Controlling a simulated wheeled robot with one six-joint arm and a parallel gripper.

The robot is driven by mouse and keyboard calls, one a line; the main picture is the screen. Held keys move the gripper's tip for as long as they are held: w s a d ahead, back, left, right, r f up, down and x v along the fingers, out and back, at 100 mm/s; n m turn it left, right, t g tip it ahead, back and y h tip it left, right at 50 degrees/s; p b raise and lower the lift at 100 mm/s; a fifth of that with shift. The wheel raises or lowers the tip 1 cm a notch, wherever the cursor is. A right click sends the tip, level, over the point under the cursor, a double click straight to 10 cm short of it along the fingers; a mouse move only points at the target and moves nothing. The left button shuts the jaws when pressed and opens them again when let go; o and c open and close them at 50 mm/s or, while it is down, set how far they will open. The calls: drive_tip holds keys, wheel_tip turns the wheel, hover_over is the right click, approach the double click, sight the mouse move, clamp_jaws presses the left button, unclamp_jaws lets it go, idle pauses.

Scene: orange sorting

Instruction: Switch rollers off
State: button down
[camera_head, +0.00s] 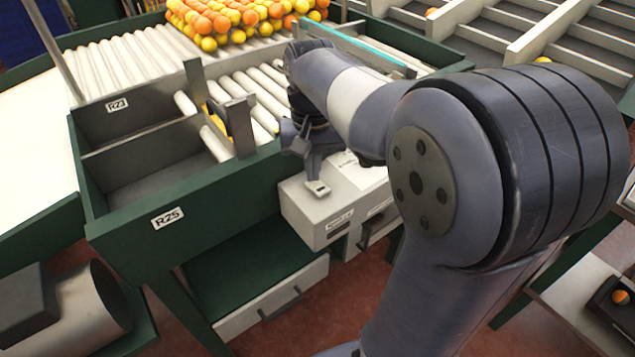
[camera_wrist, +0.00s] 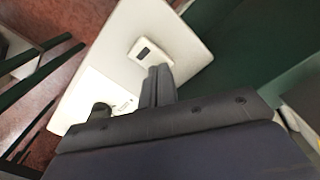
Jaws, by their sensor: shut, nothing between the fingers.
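A pale grey control box (camera_head: 303,212) is fixed to the green side of the roller table. In the head view, my gripper (camera_head: 318,187) points down at the top of this box, with its shut fingertips at or just above a small light switch plate. In the wrist view, the box top (camera_wrist: 192,55) fills the middle, and the switch (camera_wrist: 150,53) with a dark insert lies just beyond my shut fingertips (camera_wrist: 160,72). I cannot tell whether they touch. The rollers (camera_head: 262,90) lie behind my arm.
Many oranges and yellow fruit (camera_head: 235,20) sit on the rollers at the back. Two dark bins, labelled R23 (camera_head: 118,104) and R25 (camera_head: 168,216), are at the left. A drawer (camera_head: 272,300) is below. My arm hides part of the table.

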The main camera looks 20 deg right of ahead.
wheel_tip(320, 180, up, 6)
drive_tip(key=p, duration=0.5)
idle(0.4)
wheel_tip(320, 180, down, 7)
drive_tip(key=b, duration=0.6)
drive_tip(key=shift+r, duration=0.15)
drive_tip(key=shift+r, duration=0.15)
